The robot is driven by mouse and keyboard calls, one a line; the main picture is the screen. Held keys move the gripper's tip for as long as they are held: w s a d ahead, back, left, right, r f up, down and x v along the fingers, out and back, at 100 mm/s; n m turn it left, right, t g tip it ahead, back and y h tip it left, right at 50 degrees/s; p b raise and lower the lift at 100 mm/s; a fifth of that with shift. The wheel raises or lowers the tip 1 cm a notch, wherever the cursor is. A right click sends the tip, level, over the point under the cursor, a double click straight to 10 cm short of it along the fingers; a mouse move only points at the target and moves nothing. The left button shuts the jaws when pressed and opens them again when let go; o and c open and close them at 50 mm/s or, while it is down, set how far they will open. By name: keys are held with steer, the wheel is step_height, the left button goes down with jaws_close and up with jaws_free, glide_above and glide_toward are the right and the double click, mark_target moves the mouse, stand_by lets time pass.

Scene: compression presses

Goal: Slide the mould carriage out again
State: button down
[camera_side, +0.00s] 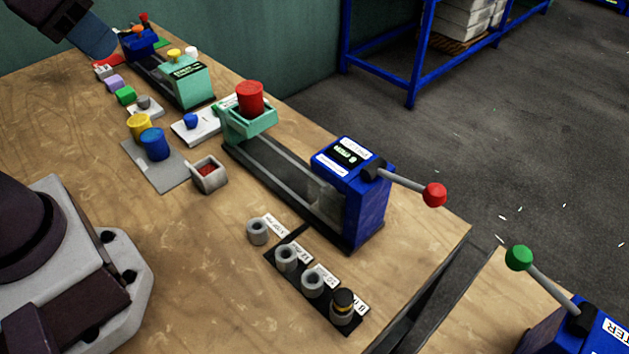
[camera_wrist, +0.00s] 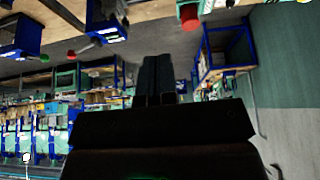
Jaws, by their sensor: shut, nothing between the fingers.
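A mint-green mould carriage (camera_side: 262,124) sits at the far left end of a dark rail (camera_side: 268,172) in the side view, with a red cylinder (camera_side: 250,97) standing on it. The blue press (camera_side: 368,205) stands at the rail's right end, clear of the carriage; its lever ends in a red ball (camera_side: 434,195) and points right. My gripper (camera_side: 100,42) is high at the upper left of the side view, far from the carriage and partly cut off. In the wrist view its fingers (camera_wrist: 159,78) are together with nothing between them.
A second rail unit with a mint-green block (camera_side: 188,82) stands at the back left. Yellow and blue cylinders (camera_side: 155,145) stand on a grey plate. Grey rings (camera_side: 287,258) line a dark strip in front. Another lever with a green ball (camera_side: 519,257) is at the right.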

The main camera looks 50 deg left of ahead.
steer(key=c, duration=1.8)
jaws_free()
steer(key=o, duration=0.4)
steer(key=shift+w, duration=0.1)
steer(key=shift+c, duration=0.2)
steer(key=o, duration=0.7)
steer(key=w+m, duration=0.1)
steer(key=w+r, duration=0.1)
steer(key=m, duration=0.1)
steer(key=shift+w+d+r+m, duration=0.2)
steer(key=shift+w+d+m, duration=0.1)
steer(key=shift+w, duration=0.1)
steer(key=w+d+f+m+g, duration=0.25)
steer(key=w+d+m, duration=0.25)
steer(key=w+m, duration=0.6)
steer(key=w+d+f+m+g, duration=0.1)
steer(key=w+d+f+m, duration=0.4)
steer(key=w+m, duration=0.65)
steer(key=w+d+f+m+g, duration=0.1)
steer(key=w+d+f+m, duration=0.25)
steer(key=f, duration=0.25)
steer(key=w+d+f+m+g, duration=0.1)
steer(key=w+d+f+m, duration=0.25)
steer(key=f, duration=0.25)
steer(key=shift+m, duration=0.45)
steer(key=f, duration=1.3)
steer(key=shift+w+a+f, duration=0.25)
steer(key=shift+w+a, duration=0.05)
steer(key=shift+w, duration=0.05)
